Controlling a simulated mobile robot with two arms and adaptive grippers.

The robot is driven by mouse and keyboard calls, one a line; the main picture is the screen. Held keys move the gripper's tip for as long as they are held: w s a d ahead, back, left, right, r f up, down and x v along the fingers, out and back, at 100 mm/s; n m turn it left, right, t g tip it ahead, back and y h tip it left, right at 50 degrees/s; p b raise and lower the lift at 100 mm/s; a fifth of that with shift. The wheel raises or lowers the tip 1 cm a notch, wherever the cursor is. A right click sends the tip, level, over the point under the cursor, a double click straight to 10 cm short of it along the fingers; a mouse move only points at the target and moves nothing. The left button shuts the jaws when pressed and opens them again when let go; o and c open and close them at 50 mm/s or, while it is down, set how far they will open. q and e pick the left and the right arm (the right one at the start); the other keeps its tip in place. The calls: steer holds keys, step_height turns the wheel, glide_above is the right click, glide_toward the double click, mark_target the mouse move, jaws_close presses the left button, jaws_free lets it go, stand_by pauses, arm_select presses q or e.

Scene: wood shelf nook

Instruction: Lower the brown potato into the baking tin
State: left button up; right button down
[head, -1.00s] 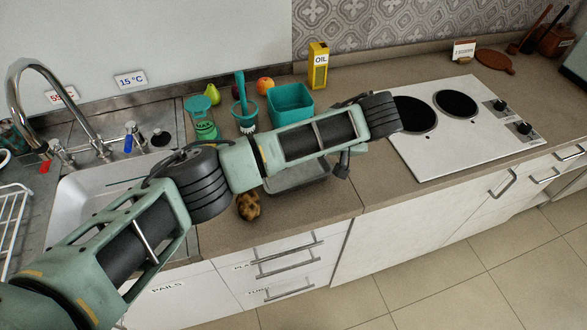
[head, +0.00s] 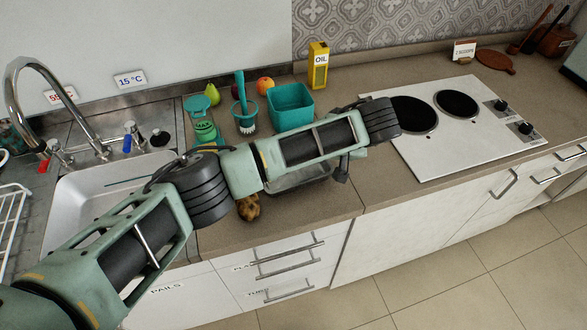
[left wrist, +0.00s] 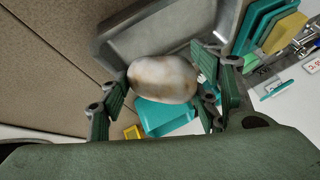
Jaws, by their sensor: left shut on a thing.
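The brown potato (left wrist: 163,79) is pale tan with darker patches, between the fingers of my left gripper (left wrist: 160,88), which is shut on it. In the left wrist view the grey baking tin (left wrist: 118,48) lies behind the potato, which overlaps its inside and rim. I cannot tell the height of the potato over the tin. In the head view the tin (head: 300,183) sits on the counter, largely covered by my forearm. Only a dark part of my left gripper (head: 343,168) shows there, and the potato is hidden. My right gripper is not in view.
A mottled brown lump (head: 249,209) lies left of the tin, partly behind my arm. Behind my arm stand a teal bin (head: 290,103), a brush in a holder (head: 244,115) and an oil box (head: 318,68). The sink is left, the hob (head: 440,150) right.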

arm_select(q)
steer(key=shift+f, duration=0.2)
steer(key=o, duration=1.3)
